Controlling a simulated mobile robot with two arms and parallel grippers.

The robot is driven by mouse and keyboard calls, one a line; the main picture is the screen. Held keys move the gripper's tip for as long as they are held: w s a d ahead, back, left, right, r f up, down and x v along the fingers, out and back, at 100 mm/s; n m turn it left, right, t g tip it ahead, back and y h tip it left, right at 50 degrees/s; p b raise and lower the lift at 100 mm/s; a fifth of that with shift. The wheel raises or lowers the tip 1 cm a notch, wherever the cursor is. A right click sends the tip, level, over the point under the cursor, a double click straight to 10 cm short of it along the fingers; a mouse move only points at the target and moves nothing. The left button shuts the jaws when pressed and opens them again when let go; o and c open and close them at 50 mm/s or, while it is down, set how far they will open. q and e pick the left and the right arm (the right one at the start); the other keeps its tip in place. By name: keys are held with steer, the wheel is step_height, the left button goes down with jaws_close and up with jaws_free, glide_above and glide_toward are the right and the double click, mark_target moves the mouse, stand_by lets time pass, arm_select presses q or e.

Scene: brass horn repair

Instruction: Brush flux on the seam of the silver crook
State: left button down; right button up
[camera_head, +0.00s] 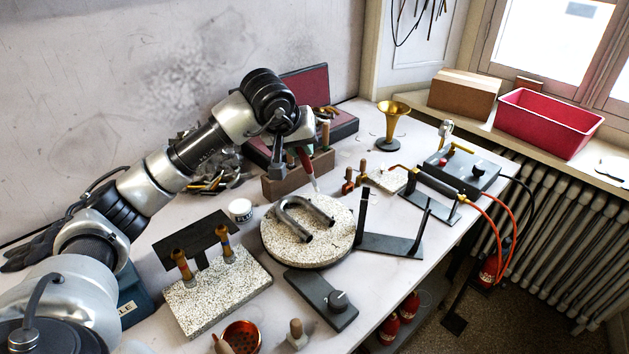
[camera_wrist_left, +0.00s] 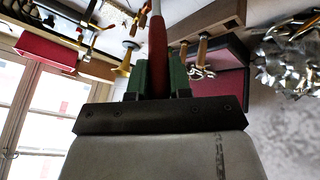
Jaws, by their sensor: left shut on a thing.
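The silver crook (camera_head: 306,214), a U-shaped grey tube, lies on a round speckled turntable (camera_head: 284,252) in the middle of the bench. My left gripper (camera_head: 299,150) is above and behind it, shut on a red-handled brush (camera_head: 306,163). The brush points down, its pale tip near the back of the crook; I cannot tell if it touches. In the left wrist view the red handle (camera_wrist_left: 157,55) sits between the green finger pads (camera_wrist_left: 158,82). A small white jar (camera_head: 240,210), its label too small to read, stands left of the turntable. The crook's seam cannot be made out.
A speckled block (camera_head: 212,298) with two upright brass pieces stands front left. A wooden tool rack (camera_head: 285,183) is behind the turntable. A torch (camera_head: 436,183) with hoses lies further right.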

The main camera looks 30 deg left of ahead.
arm_select(q)
steer(key=shift+w, duration=0.25)
step_height(320, 180, down, 6)
steer(key=b, duration=0.4)
steer(key=shift+w+r, duration=0.15)
arm_select(e)
steer(key=f, duration=0.1)
steer(key=w+f, duration=0.1)
steer(key=f, duration=0.2)
steer(key=shift+w+a+f, duration=0.1)
steer(key=shift+w+a, duration=0.05)
steer(key=shift+a, duration=0.1)
steer(key=shift+w+d, duration=0.15)
steer(key=shift+w, duration=0.05)
arm_select(q)
steer(key=shift+f+b, duration=0.4)
steer(key=shift+f, duration=0.05)
arm_select(e)
steer(key=shift+w+f, duration=0.1)
steer(key=shift+f, duration=0.25)
